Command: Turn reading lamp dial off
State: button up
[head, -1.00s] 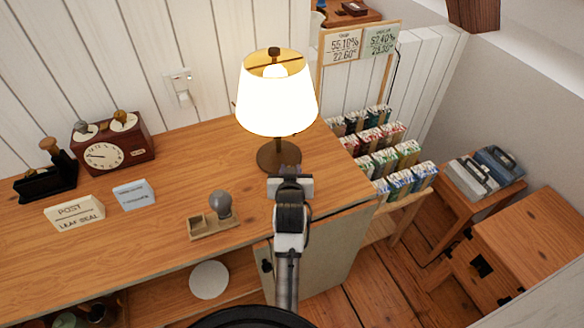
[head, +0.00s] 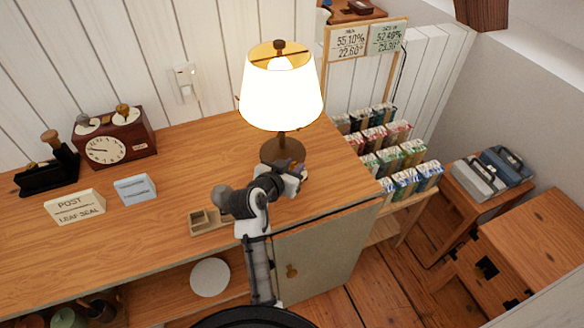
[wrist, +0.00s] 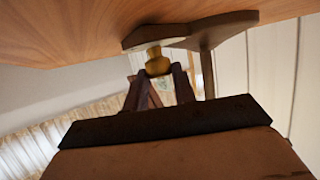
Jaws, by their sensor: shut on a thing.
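The reading lamp (head: 281,98) stands on the wooden counter with its white shade glowing. Its round dark brown base (head: 270,150) is partly covered by my gripper (head: 297,172), which is at the base's front right side. In the wrist view, the lamp base (wrist: 225,22) and its stem show tilted. The brass dial (wrist: 157,64) sticks out from the base. My gripper (wrist: 160,82) has its dark fingers closed on the dial, one on each side. The dial is hidden in the head view.
A clock box (head: 110,145) and small signs (head: 75,207) are farther left. A rack of packets (head: 395,155) stands right of the lamp. The counter's middle (head: 195,165) is clear.

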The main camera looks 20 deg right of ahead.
jog(key=o, duration=1)
jog(key=b+v, duration=0.3)
jog(key=v, duration=1)
jog(key=shift+s+a+r, duration=0.25)
